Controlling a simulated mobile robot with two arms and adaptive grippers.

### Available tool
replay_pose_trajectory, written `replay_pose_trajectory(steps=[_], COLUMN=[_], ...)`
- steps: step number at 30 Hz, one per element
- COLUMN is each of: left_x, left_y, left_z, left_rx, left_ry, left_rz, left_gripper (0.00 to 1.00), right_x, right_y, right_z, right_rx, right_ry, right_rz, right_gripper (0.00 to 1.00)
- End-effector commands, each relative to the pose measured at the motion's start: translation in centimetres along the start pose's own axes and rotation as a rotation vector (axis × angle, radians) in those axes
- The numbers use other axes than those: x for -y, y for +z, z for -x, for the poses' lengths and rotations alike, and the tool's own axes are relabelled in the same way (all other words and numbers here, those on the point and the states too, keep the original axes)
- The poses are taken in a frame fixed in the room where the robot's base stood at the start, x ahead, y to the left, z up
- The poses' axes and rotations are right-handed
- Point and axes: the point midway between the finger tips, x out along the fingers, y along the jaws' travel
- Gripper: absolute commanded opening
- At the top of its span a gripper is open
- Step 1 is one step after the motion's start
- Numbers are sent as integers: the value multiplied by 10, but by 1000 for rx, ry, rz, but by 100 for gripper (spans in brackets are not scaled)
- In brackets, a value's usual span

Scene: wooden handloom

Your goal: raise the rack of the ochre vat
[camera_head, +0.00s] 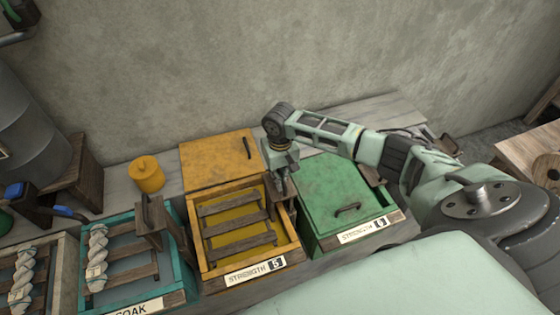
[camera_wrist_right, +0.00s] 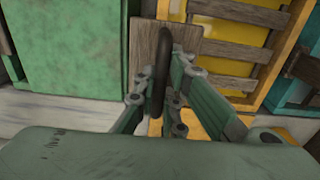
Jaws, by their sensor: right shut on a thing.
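The ochre vat (camera_head: 200,262) stands in the middle of the head view, with yellow liquid inside and a "STRENGTH 5" label in front. Its wooden rack (camera_head: 236,226) of slats spans the opening; slats also show in the right wrist view (camera_wrist_right: 240,10). My right gripper (camera_head: 283,186) is over the vat's right side. In the right wrist view it (camera_wrist_right: 160,100) is shut on the dark upright handle (camera_wrist_right: 157,75) on a wooden board (camera_wrist_right: 196,45). The fingers partly hide the handle. How high the rack sits is hard to tell. My left gripper is not in view.
The ochre lid (camera_head: 215,160) lies behind the vat. A green lidded vat (camera_head: 325,195) stands close on the right. A teal vat (camera_head: 185,262) with its own rack and a yellow canister (camera_head: 147,174) are on the left. The grey wall is behind.

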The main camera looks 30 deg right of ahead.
Motion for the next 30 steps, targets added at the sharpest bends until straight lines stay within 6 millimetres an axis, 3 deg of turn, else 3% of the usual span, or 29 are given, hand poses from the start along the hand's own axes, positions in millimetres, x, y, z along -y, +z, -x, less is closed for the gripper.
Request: replay_pose_trajectory(steps=[7,13,24,25,30], left_x=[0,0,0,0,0], left_y=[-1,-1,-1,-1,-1], left_z=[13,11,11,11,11], left_rx=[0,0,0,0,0], left_ry=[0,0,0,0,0], left_rz=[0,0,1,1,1], left_gripper=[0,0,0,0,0], right_x=[-1,-1,-1,-1,0], right_y=[-2,-2,-2,-2,-1], right_z=[29,45,54,54,53], right_rx=[-5,-4,-5,-5,-4], right_ry=[0,0,0,0,0], right_rz=[0,-1,-1,-1,-1], right_gripper=[0,0,0,12,27])
